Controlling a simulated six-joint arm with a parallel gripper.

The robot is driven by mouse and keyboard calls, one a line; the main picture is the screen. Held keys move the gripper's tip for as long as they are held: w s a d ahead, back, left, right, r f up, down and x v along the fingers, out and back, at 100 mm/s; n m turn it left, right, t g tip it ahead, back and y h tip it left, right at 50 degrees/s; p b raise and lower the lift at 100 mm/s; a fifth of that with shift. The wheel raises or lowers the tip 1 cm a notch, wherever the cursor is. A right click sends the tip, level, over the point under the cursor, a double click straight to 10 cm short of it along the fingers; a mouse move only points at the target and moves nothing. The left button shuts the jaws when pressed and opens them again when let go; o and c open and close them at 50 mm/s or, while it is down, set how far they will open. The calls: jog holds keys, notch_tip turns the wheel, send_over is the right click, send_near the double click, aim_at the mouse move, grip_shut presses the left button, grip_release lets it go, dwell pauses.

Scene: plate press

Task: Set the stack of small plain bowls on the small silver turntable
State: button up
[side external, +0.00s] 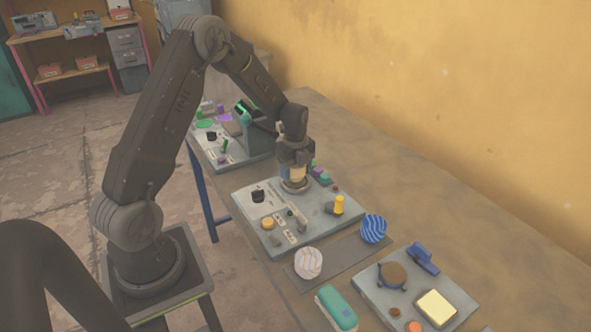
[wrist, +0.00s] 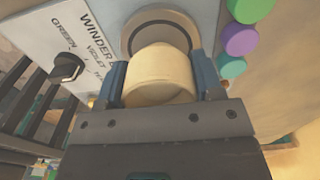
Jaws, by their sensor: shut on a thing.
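My gripper (side external: 295,163) is shut on the stack of small plain bowls (side external: 297,174), a cream rounded shape. In the wrist view the stack (wrist: 158,72) sits between my two blue-grey fingers (wrist: 160,82). The small silver turntable (side external: 295,186), a round disc on the grey winder panel, is directly below the stack in the side view. Its rim (wrist: 136,26) shows behind the stack in the wrist view, and the stack hides part of it. I cannot tell whether the stack touches the turntable.
The winder panel (side external: 320,228) carries a black knob (wrist: 67,69), a yellow post (side external: 340,203) and coloured pieces beside the turntable. Another panel (side external: 372,288) stands nearer the front.

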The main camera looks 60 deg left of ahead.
jog(key=shift+f, duration=0.55)
dwell(0.5)
jog(key=o, duration=1.1)
jog(key=shift+c, duration=0.2)
notch_tip(320, 180, up, 14)
jog(key=shift+f, duration=0.1)
